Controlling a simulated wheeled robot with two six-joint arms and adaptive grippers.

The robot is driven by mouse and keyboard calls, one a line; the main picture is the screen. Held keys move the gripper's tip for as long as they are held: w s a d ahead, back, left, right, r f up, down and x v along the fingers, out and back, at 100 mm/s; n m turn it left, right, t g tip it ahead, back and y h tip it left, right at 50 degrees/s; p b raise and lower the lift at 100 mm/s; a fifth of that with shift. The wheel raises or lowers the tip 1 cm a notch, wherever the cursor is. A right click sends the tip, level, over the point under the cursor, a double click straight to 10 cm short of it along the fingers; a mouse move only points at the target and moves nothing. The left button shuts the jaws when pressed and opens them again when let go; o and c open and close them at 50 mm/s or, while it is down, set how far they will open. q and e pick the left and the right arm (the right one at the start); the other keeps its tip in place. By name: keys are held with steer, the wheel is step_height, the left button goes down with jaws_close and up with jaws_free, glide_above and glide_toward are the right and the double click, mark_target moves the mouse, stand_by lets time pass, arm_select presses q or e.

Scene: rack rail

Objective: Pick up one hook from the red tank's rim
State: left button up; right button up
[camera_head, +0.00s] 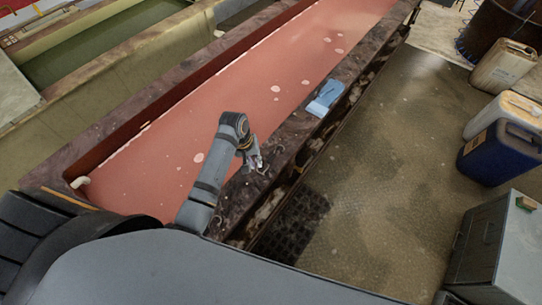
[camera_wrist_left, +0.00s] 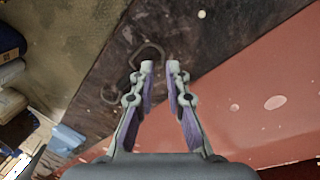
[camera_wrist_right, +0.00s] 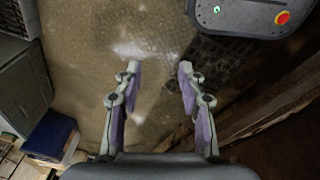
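The red tank (camera_head: 270,80) runs diagonally across the head view, its liquid pinkish red with pale spots. My left gripper (camera_head: 257,164) is over the dark, stained near rim (camera_head: 295,150). In the left wrist view, my left gripper (camera_wrist_left: 160,66) has its fingertips a small gap apart, with nothing visible between them. A dark curved hook (camera_wrist_left: 150,46) lies on the rim just beyond the left-hand fingertip. Another dark hook (camera_wrist_left: 109,93) lies farther left. I cannot tell whether a fingertip touches a hook. My right gripper (camera_wrist_right: 159,68) is open and empty above the floor.
A light-blue object (camera_head: 326,98) lies on the rim farther along. Canisters, one white (camera_head: 503,66) and one blue (camera_head: 497,150), and a grey cabinet (camera_head: 495,245) stand at the right. The floor (camera_head: 400,150) beside the tank is mostly clear. A dark grate (camera_head: 292,222) lies near the tank.

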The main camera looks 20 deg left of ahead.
arm_select(q)
steer(key=shift+d+f, duration=0.15)
steer(key=shift+f, duration=0.4)
steer(key=shift+d+f, duration=0.15)
steer(key=shift+f, duration=0.5)
jaws_close()
arm_select(e)
steer(key=shift+s+d+r, duration=0.2)
steer(key=shift+s, duration=0.35)
steer(key=shift+s+d+r, duration=0.15)
steer(key=shift+s+d, duration=0.05)
steer(key=shift+s, duration=0.3)
steer(key=shift+s, duration=0.1)
